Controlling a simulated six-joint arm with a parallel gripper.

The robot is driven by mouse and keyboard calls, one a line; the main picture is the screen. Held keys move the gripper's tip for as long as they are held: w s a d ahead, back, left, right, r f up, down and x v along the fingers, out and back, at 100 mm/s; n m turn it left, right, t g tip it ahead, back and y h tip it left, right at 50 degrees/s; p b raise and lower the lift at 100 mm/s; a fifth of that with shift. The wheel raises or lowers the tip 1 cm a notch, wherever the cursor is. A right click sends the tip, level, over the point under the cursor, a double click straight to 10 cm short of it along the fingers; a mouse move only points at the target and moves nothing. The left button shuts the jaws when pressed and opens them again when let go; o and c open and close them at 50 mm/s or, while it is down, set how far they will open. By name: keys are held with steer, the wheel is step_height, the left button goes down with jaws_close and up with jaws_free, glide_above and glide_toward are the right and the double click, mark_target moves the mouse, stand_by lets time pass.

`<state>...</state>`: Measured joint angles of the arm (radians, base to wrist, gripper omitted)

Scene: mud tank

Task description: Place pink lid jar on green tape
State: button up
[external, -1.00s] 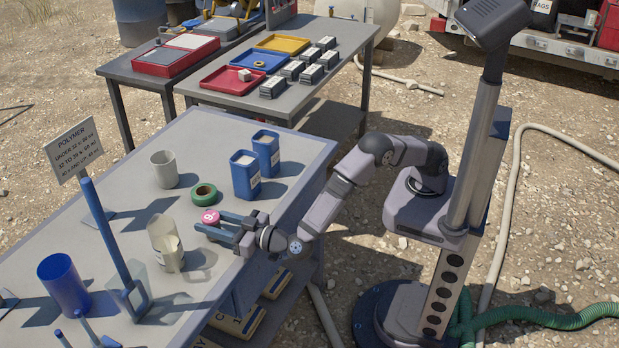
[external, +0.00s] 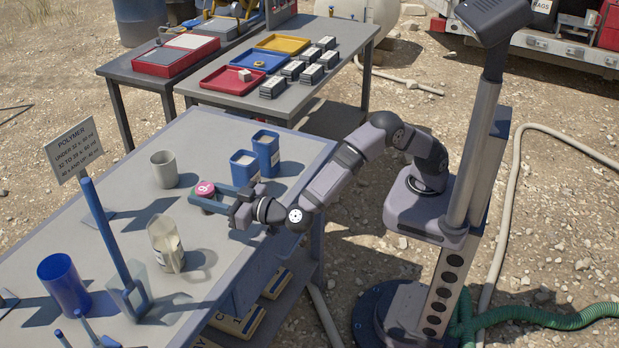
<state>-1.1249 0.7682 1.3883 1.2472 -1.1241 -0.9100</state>
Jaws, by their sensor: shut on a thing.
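The pink lid jar (external: 205,188) is upright between the blue fingers of my gripper (external: 203,194), with its round pink lid uppermost. My gripper is shut on the jar and reaches in from the right. The jar is at the spot where the green tape roll lay in the earlier picture. The green tape is now hidden behind the jar and fingers. I cannot tell whether the jar touches it or is held just above it.
A grey cup (external: 164,169) stands behind left, and two blue containers (external: 245,168) stand close behind right. A clear pitcher (external: 166,244) is in front. A blue cup (external: 63,284) and a blue post (external: 108,235) stand at the front left.

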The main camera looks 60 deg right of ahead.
steer(key=shift+r, duration=0.2)
stand_by(0.5)
steer(key=shift+f, duration=4.8)
steer(key=shift+f, duration=0.2)
steer(key=o, duration=1.2)
steer(key=shift+o, duration=0.2)
steer(key=shift+f+b, duration=0.15)
steer(key=shift+b, duration=0.2)
steer(key=shift+o, duration=0.4)
steer(key=shift+s+d+f, duration=0.1)
steer(key=shift+s+d, duration=0.1)
steer(key=shift+s, duration=1.65)
steer(key=shift+s+d, duration=0.2)
steer(key=shift+s, duration=1.6)
